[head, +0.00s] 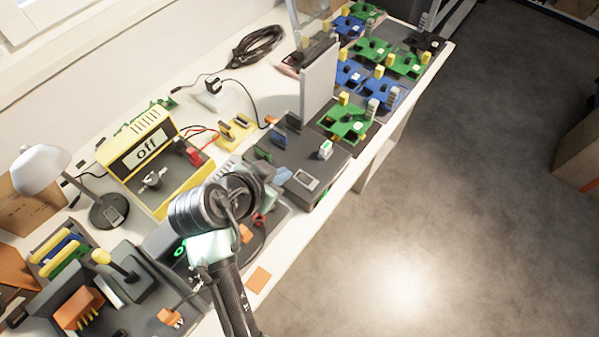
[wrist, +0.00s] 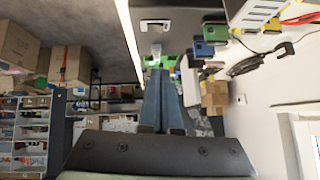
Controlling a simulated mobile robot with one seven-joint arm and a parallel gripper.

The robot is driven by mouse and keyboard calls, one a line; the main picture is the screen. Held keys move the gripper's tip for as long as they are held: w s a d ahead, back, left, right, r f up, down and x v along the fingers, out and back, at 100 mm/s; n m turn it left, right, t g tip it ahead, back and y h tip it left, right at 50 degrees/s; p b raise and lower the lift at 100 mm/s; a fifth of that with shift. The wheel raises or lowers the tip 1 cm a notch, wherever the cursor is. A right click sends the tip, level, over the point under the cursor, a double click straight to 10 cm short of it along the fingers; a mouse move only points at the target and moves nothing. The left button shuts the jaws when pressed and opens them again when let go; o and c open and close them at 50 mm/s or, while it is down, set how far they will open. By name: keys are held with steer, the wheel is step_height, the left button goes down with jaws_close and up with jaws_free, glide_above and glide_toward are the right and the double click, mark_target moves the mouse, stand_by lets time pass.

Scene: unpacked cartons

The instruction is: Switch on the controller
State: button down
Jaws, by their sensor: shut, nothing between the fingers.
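A yellow box (head: 140,178) with a display reading "off" stands on the bench, left of centre in the head view. I take this as the controller. My gripper's blue-grey fingers (wrist: 162,75) show in the wrist view, shut and empty, pointing along the bench. I cannot make out the fingertips clearly in the head view.
A grey box (head: 325,188) with a small screen lies right of my arm. A lamp (head: 40,170) stands left of the yellow box. A joystick unit (head: 125,275) is at the lower left. Green and blue boards (head: 375,75) fill the far end. Red leads (head: 203,155) run beside the yellow box.

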glide_above(302, 174)
steer(key=s, duration=0.3)
steer(key=f, duration=0.6)
steer(key=shift+w+a+f, duration=0.25)
steer(key=shift+f, duration=0.15)
steer(key=f, duration=0.3)
steer(key=shift+w+a+f, duration=0.1)
steer(key=shift+w+a, duration=0.05)
steer(key=shift+w, duration=0.1)
steer(key=shift+f, duration=0.55)
steer(key=shift+w+a+f+b, duration=0.1)
steer(key=shift+a+f+b, duration=0.05)
steer(key=shift+f+b, duration=0.4)
steer(key=shift+r, duration=0.3)
